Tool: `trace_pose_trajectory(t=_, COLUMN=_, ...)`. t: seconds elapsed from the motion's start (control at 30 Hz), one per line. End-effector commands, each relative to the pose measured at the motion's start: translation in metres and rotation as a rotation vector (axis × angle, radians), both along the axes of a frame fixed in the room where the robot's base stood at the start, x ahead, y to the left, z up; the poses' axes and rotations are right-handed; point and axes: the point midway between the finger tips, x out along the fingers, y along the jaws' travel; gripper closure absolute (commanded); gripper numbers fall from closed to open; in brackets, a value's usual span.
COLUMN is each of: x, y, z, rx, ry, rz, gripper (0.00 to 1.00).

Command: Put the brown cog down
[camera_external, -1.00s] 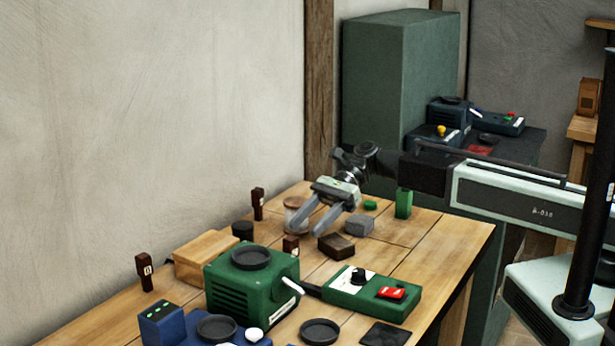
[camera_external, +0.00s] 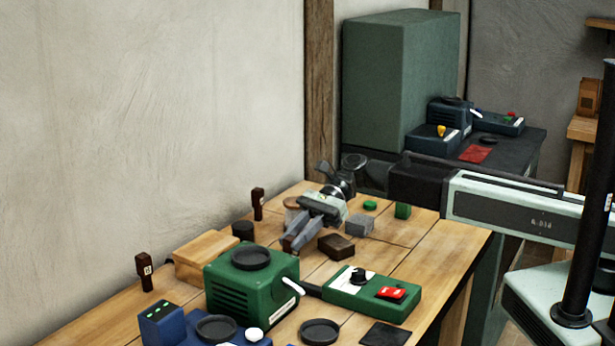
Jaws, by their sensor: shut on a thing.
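My gripper (camera_external: 292,243) is low over the wooden workbench (camera_external: 415,262), behind the green machine. It points down and to the left. Its fingers are closed around a small dark brown piece (camera_external: 287,241), which I take to be the brown cog. The fingers hide most of the piece, so I cannot make out its shape or whether it touches the bench.
A green machine (camera_external: 252,283) and a green switch box (camera_external: 371,291) stand in front. A brown block (camera_external: 336,246) and a grey block (camera_external: 360,225) lie to the right. Brown posts (camera_external: 258,203) (camera_external: 146,272) stand left. Bare bench shows at right.

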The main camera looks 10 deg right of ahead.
Motion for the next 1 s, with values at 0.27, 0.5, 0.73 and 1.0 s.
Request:
trace_pose_trajectory(t=0.27, x=0.000, y=0.000, z=0.012, rx=0.000, ry=0.000, rz=0.000, gripper=1.00)
trace_pose_trajectory(t=0.5, x=0.000, y=0.000, z=0.058, rx=0.000, ry=0.000, rz=0.000, gripper=1.00)
trace_pose_trajectory(t=0.73, x=0.000, y=0.000, z=0.099, rx=0.000, ry=0.000, rz=0.000, gripper=1.00)
trace_pose_trajectory(t=1.0, x=-0.001, y=0.009, z=0.105, rx=0.000, ry=0.000, rz=0.018, gripper=1.00)
